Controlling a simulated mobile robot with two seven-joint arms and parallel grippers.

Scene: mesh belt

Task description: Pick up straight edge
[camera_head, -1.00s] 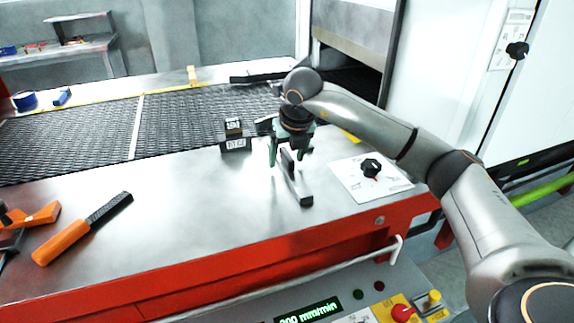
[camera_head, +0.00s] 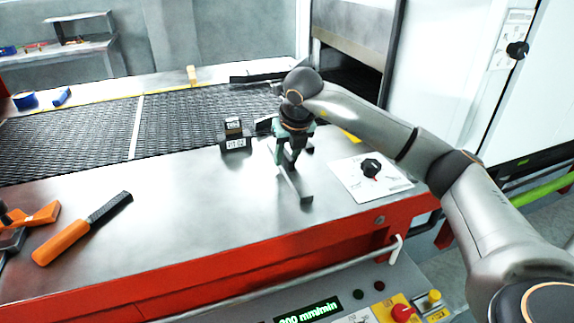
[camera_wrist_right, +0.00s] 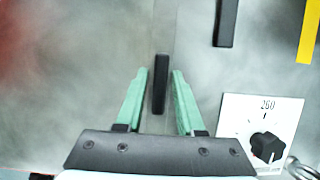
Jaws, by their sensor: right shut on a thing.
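The straight edge (camera_head: 295,183) is a narrow grey bar on the steel table in the head view. I cannot tell whether the bar is clear of the table. My left gripper is not in view.
A small black labelled block (camera_head: 235,143) stands left of the gripper. A dial plate (camera_head: 350,183) with a black knob lies to its right. An orange-handled tool (camera_head: 75,237) lies at left. The mesh belt (camera_head: 75,143) runs behind. The table's middle is clear.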

